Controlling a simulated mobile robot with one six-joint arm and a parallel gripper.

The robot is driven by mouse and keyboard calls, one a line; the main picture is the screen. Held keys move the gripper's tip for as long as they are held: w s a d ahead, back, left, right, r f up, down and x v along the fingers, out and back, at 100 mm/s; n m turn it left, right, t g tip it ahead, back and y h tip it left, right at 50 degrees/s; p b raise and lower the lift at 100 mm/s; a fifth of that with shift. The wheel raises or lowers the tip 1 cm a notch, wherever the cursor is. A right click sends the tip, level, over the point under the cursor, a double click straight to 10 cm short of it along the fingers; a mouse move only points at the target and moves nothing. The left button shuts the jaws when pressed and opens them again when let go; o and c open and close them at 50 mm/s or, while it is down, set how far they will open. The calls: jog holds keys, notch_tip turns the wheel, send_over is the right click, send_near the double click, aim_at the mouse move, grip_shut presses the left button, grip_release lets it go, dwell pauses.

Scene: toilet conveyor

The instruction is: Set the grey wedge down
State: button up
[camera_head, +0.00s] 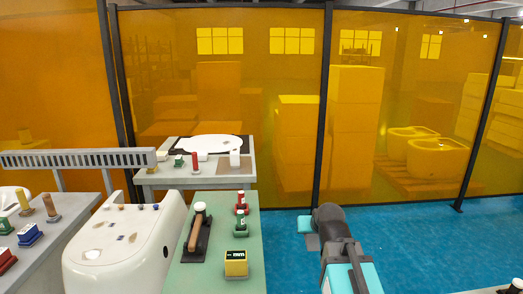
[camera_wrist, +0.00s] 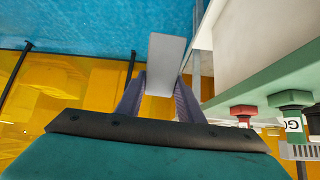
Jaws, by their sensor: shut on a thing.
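The grey wedge (camera_wrist: 166,62) shows in the wrist view as a pale grey block between the two purple-grey fingers of my gripper (camera_wrist: 158,98). My gripper is shut on it. The wedge is held off the floor, left of the green-topped table (camera_wrist: 235,98) in this tilted view, and appears apart from it. In the head view my arm stands right of the green-topped table (camera_head: 222,270), over the blue floor. There the fingers and the wedge are hidden or too unclear to make out.
A white toilet part (camera_head: 125,250) stands left. A grey table (camera_head: 190,180) is behind. Orange panels (camera_head: 225,100) close off the back. Blue floor (camera_head: 420,240) is open at right.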

jog(key=shift+r+p, duration=1.8)
jog(key=shift+r, duration=0.45)
jog(key=shift+d, duration=0.15)
